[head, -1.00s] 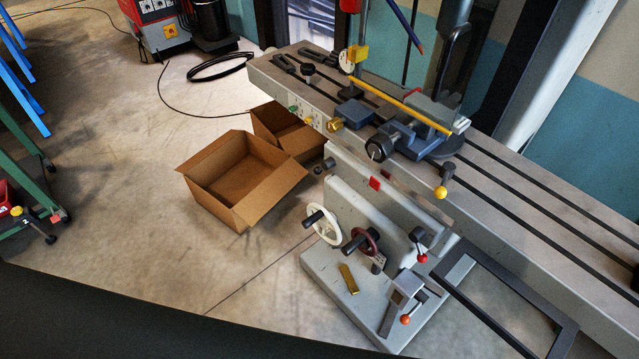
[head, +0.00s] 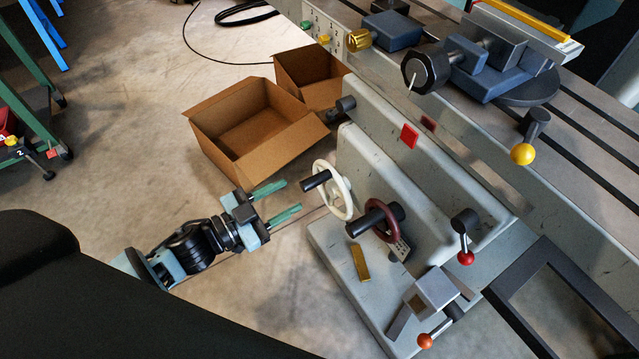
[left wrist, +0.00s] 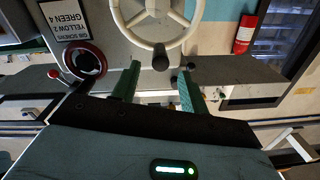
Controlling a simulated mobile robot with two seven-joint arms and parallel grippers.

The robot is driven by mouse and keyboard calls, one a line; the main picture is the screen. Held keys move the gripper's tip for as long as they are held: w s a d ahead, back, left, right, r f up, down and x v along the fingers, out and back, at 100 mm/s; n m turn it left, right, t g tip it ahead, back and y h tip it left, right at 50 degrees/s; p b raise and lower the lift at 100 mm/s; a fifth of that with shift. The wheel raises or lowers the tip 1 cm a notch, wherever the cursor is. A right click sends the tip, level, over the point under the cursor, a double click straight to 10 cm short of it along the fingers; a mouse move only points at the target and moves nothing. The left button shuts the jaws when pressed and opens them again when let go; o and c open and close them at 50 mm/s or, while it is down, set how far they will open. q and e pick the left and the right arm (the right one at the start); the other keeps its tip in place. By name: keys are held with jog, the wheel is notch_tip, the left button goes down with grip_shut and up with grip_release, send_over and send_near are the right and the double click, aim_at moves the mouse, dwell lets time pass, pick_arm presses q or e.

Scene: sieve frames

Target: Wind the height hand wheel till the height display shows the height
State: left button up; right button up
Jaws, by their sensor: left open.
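A white spoked hand wheel (head: 345,190) with a black handle is on the side of the grey machine. A dark red hand wheel (head: 379,219) with a black handle is to its right. I cannot tell from markings which is the height wheel, and I can make out no height reading. My left gripper (head: 293,196) is open and empty, its green fingers pointing at the white wheel, apart from it. In the left wrist view the white wheel (left wrist: 158,38) is ahead of the open fingers (left wrist: 160,72), its handle between them in the picture. The red wheel (left wrist: 86,62) is at left.
Two open cardboard boxes (head: 208,146) stand on the floor behind my left gripper. A sign (left wrist: 68,20) reads yellow 2, green 4.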

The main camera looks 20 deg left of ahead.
aim_at(302, 188)
pick_arm(q)
jog(key=shift+w+r, duration=0.1)
jog(key=shift+w, duration=0.1)
jog(key=shift+x, duration=3.8)
jog(key=shift+c, duration=0.3)
jog(key=shift+s, duration=0.1)
grip_shut()
